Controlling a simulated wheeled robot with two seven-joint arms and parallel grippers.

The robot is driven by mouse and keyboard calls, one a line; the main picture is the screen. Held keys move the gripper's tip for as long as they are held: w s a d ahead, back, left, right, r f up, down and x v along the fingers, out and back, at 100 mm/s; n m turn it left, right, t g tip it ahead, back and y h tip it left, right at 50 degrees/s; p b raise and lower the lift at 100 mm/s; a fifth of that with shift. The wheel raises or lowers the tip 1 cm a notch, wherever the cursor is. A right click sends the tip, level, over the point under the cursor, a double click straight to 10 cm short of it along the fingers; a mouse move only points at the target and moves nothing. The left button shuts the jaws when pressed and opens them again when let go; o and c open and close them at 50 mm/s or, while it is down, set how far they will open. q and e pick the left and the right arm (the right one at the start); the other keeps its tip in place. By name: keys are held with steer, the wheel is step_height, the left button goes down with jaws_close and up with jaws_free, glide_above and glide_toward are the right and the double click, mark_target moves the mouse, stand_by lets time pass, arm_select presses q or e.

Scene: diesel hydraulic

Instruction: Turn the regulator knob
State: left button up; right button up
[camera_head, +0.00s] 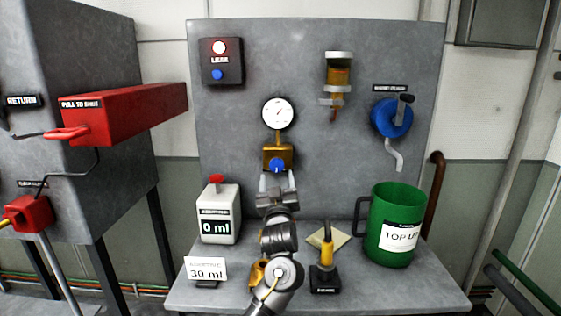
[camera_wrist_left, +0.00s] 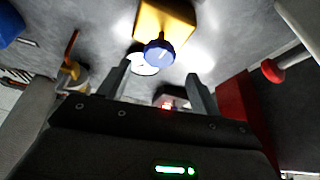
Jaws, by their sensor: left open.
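The regulator is a brass-yellow block (camera_head: 285,153) on the grey upright panel, with a round blue knob (camera_head: 277,165) on its front. A white round gauge (camera_head: 278,113) sits just above it. My left gripper (camera_head: 276,177) is open just below and in front of the knob. In the left wrist view the blue knob (camera_wrist_left: 159,52), with a pale mark on its face, shows beyond and between the two spread fingertips (camera_wrist_left: 158,70). The fingers look apart from the knob, though contact is hard to judge. My right gripper is not in view.
A white additive bottle (camera_head: 219,225) with a red cap stands left of my arm. A green jug (camera_head: 393,235) and a yellow-black tool (camera_head: 326,262) stand to the right.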

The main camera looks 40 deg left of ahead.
mark_target(277, 166)
arm_select(q)
steer(key=x, duration=0.7)
steer(key=shift+w+r+p, duration=0.15)
steer(key=shift+w+p, duration=0.1)
steer(key=shift+p, duration=0.1)
steer(key=shift+w+a+r, duration=0.2)
steer(key=shift+w+a, duration=0.25)
steer(key=shift+w, duration=0.05)
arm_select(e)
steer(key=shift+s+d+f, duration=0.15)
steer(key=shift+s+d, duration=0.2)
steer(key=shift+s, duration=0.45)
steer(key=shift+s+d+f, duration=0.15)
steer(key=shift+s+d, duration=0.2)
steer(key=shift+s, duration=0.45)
arm_select(q)
steer(key=shift+c, duration=0.3)
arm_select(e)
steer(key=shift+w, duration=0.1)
arm_select(q)
steer(key=c, duration=0.9)
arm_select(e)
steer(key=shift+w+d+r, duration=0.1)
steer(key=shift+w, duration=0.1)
